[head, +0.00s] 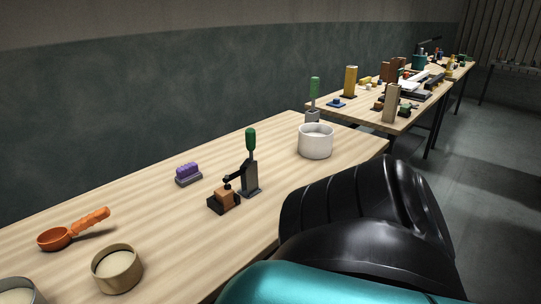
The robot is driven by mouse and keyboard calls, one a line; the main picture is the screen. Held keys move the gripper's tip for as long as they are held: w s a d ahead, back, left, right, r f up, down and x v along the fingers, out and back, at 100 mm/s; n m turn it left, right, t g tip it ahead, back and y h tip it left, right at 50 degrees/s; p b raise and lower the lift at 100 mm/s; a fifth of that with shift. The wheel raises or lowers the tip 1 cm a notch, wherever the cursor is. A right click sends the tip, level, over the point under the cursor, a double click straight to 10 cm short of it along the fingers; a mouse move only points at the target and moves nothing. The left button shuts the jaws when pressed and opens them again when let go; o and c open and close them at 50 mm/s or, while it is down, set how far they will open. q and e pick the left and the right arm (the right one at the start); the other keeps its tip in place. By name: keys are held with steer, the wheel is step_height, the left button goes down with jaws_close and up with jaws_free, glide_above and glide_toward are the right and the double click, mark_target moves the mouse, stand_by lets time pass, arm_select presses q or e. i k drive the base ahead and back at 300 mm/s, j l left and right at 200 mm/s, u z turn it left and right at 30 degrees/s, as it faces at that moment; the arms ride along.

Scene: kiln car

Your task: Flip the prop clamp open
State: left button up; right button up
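The clamp (251,174) stands on the near wooden table in the head view. It has a grey upright body on a flat base and a green handle (250,139) pointing straight up. Its dark arm (236,173) reaches left and down, with its tip at the top of an orange-brown block (227,193) in a dark holder. Whether the tip presses on the block is too small to tell. A second green-handled device (314,88) stands farther back, partly hidden by a white pot. Neither of my grippers shows; only a black and teal arm of mine fills the lower right.
The near table (150,195) also holds a purple brush-like block (188,173), an orange scoop (72,230), a tan bowl (117,269) and the white pot (316,142). A cluttered second table (365,113) stands beyond. My arm hides part of the near table's right edge.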

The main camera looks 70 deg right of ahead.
mark_target(250, 133)
steer(key=z, duration=2.15)
steer(key=i+l+u, duration=0.1)
steer(key=u, duration=0.35)
steer(key=l+u, duration=0.25)
steer(key=u, duration=0.2)
steer(key=l+u, duration=0.2)
steer(key=u, duration=0.25)
steer(key=l+u, duration=0.2)
steer(key=l, duration=0.3)
steer(key=k+l+u, duration=0.1)
steer(key=l+u, duration=0.15)
steer(key=l, duration=0.2)
